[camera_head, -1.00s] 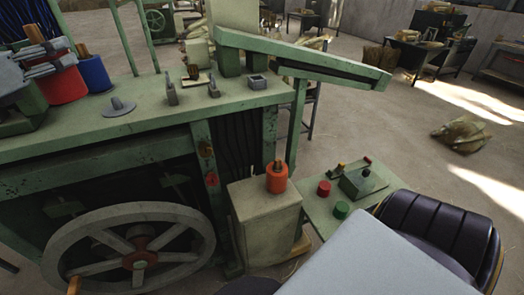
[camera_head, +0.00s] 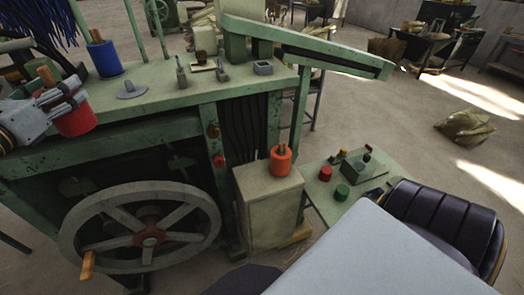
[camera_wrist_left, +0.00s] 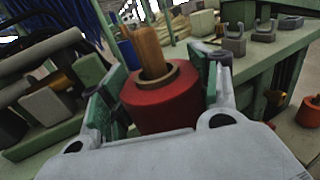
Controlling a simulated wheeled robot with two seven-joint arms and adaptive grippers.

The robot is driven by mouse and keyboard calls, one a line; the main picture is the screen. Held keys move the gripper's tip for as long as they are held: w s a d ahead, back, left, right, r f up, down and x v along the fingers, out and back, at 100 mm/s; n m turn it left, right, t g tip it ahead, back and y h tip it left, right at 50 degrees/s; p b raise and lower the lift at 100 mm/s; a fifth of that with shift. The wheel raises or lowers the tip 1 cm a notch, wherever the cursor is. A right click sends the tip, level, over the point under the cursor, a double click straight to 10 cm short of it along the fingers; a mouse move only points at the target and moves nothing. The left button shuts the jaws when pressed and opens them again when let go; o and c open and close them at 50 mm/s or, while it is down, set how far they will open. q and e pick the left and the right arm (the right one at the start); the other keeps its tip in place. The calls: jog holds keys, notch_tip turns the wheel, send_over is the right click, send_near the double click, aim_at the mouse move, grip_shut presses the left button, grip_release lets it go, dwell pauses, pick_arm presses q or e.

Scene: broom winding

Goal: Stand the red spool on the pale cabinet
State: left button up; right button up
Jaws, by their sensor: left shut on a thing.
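The red spool (camera_head: 77,122), with a wooden core sticking out of its top, is held in my left gripper (camera_head: 68,105). The wrist view shows the red spool (camera_wrist_left: 163,100) between the two fingers (camera_wrist_left: 160,98), its core upward. In the head view it leans slightly and hangs in front of the green bench's left part, clear of the bench top. The pale cabinet (camera_head: 268,212) stands lower, to the right, beside the green bench. An orange spool (camera_head: 281,162) stands upright on its top. My right gripper is not in view.
The green bench (camera_head: 150,107) carries a blue spool (camera_head: 105,58) and small metal fittings. A large handwheel (camera_head: 140,232) is on its front. Right of the cabinet is a small green table (camera_head: 325,198) with red and green knobs, then a dark chair (camera_head: 445,225).

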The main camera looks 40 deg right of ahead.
aim_at(67, 136)
pick_arm(q)
jog(key=shift+n+t+y, duration=0.6)
jog(key=shift+y, duration=0.2)
jog(key=s+a+f, duration=0.1)
jog(key=f, duration=0.1)
jog(key=s+f, duration=0.1)
jog(key=f, duration=0.2)
jog(key=s+a+f, duration=0.1)
jog(key=f, duration=0.2)
jog(key=shift+a+f, duration=0.2)
jog(key=shift+a, duration=0.1)
jog(key=s+a+f+n+t+y, duration=0.1)
jog(key=a+f, duration=0.4)
jog(key=f, duration=0.6)
jog(key=s+a+f+n+t+y, duration=0.1)
jog(key=s+a+f+n+y, duration=0.2)
jog(key=f, duration=0.9)
jog(key=s+a+f+n+t+y, duration=0.1)
jog(key=s+a+f+y, duration=0.5)
jog(key=f, duration=0.6)
jog(key=shift+s+a+n, duration=0.2)
jog(key=shift+a+n, duration=0.55)
jog(key=shift+n, duration=0.15)
jog(key=shift+s+f, duration=0.1)
jog(key=shift+s, duration=0.05)
